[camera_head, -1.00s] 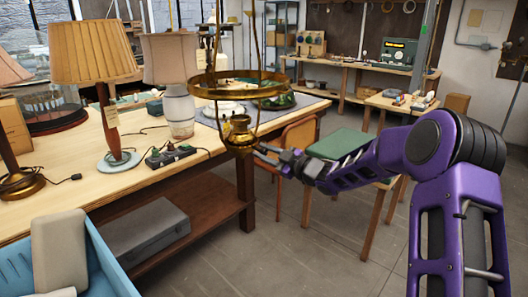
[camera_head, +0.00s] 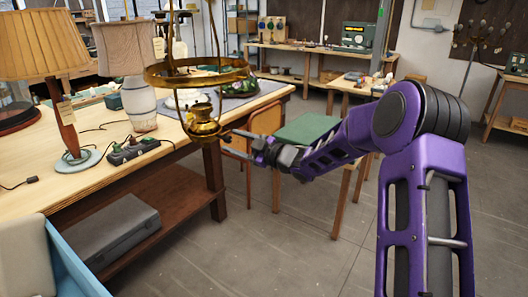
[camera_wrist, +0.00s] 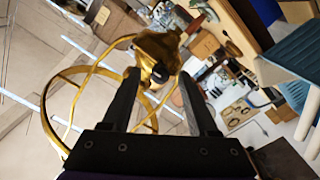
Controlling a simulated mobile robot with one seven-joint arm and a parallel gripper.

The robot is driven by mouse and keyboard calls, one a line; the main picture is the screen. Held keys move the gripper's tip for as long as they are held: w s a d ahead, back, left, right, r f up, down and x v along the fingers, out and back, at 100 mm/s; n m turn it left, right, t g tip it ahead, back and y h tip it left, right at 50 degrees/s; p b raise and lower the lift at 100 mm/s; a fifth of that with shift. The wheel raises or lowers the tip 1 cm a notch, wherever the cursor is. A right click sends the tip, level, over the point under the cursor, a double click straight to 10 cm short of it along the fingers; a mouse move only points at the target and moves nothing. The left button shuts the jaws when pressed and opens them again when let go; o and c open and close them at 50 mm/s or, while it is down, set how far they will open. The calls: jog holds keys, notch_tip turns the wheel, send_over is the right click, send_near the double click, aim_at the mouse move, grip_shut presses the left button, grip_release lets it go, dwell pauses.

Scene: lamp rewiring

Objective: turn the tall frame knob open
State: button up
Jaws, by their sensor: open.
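The tall brass frame hangs at upper left centre in the head view, with a wide ring (camera_head: 196,74) and a brass burner body (camera_head: 203,120) low inside its rods. It also shows in the wrist view as a brass body (camera_wrist: 160,48) with curved bands. A small dark knob (camera_wrist: 160,73) sticks out of that body towards my gripper. My gripper (camera_head: 232,145) is just right of the burner body in the head view. In the wrist view my gripper (camera_wrist: 157,82) is open, its two fingers on either side of the knob. I cannot tell whether either finger touches it.
A wooden workbench (camera_head: 95,190) stands left and behind the frame, with a pleated lamp (camera_head: 42,45), a pale lamp (camera_head: 135,100) and a power strip (camera_head: 132,150). A green-seated stool (camera_head: 305,130) stands behind my arm. A blue bin (camera_head: 75,270) is at lower left. Floor at right is clear.

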jog(key=v, duration=1.4)
jog(key=shift+s+d+b, duration=0.2)
jog(key=shift+b, duration=0.1)
jog(key=shift+w, duration=0.1)
